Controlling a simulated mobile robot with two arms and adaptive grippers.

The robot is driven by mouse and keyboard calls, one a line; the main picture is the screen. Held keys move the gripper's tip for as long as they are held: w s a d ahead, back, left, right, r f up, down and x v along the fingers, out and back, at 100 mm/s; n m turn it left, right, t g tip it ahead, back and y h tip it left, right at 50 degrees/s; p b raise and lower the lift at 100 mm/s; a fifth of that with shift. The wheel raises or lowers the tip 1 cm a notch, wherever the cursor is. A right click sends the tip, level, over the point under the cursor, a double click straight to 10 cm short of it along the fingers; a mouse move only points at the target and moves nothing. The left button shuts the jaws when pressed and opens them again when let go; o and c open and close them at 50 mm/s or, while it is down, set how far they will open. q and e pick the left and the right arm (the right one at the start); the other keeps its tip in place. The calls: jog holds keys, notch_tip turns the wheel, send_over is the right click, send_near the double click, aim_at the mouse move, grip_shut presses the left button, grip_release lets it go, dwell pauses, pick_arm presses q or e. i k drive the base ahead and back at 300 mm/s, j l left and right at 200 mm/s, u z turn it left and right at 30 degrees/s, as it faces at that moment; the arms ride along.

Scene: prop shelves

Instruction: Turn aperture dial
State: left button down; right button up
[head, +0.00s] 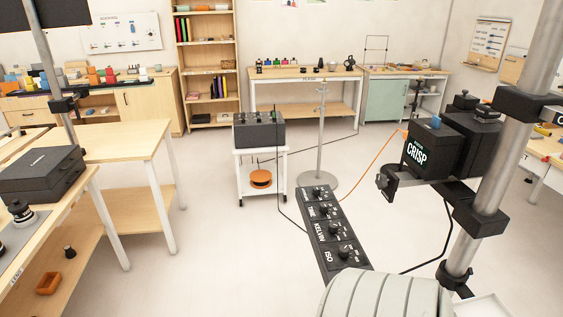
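A long black control panel (325,238) with a row of black dials runs away from me in the lower middle of the head view. The nearest dial (345,253) is beside the label ISO. Beyond it come the KELVIN dial (333,229) and the TIME dial (323,210). The farthest dial (317,194) has a label too small to read, so I cannot tell whether it is the aperture dial. A black box with a screen reading CRISP (416,153) is mounted on a stand at the right.
A metal stand pole (500,160) rises at the right. A white cart (262,175) carries a black box (258,130). A thin pole on a round base (318,182) stands beyond the panel. Wooden tables (115,145) are at the left. Cables trail across the open floor.

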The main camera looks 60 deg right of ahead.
aim_at(316, 189)
jog(key=i+z, duration=0.5)
jog(key=i+j+z, duration=0.2)
jog(key=i+z, duration=0.25)
jog(key=i, duration=0.15)
